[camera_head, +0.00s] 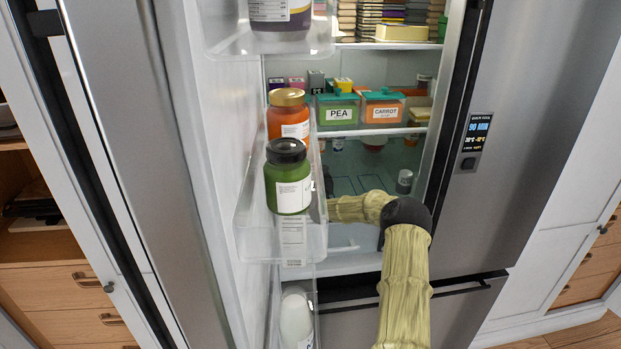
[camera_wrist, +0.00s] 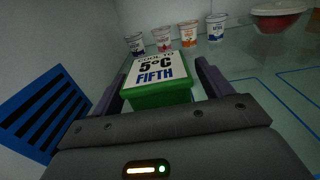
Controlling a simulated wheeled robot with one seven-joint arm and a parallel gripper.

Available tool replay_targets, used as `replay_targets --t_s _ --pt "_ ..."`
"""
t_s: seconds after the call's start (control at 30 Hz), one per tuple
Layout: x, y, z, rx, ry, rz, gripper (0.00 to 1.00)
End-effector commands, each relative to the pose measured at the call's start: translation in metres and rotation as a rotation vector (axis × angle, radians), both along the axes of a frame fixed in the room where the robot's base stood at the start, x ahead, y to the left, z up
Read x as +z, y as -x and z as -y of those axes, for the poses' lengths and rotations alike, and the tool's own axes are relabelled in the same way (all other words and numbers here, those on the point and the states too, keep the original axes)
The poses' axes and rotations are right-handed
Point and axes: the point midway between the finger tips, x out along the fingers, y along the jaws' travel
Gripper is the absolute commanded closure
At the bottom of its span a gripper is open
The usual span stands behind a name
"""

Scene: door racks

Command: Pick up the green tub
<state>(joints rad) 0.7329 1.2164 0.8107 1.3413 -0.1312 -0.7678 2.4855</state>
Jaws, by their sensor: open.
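My gripper is open, with one dark finger on each side of the tub. I cannot tell whether the fingers touch it. In the head view my arm reaches into the lower part of the open fridge. My gripper and this tub are hidden there behind the door rack.
Several small cups (camera_wrist: 188,32) and a red bowl (camera_wrist: 278,16) stand behind the tub. A blue slatted vent (camera_wrist: 45,112) is on the left. The door rack (camera_head: 283,243) holds a green jar (camera_head: 288,178) and an orange jar (camera_head: 288,115). A PEA box (camera_head: 337,110) sits on the shelf above.

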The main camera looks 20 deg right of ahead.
Motion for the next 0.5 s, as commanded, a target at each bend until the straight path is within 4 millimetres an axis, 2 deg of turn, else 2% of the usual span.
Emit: replay_targets --t_s 0.43,0.5 --pt "-0.0001 0.0003 0.0 0.0 0.001 0.0 0.22" --pt "0.0 0.0003 0.0 0.0 0.001 0.0 0.34"
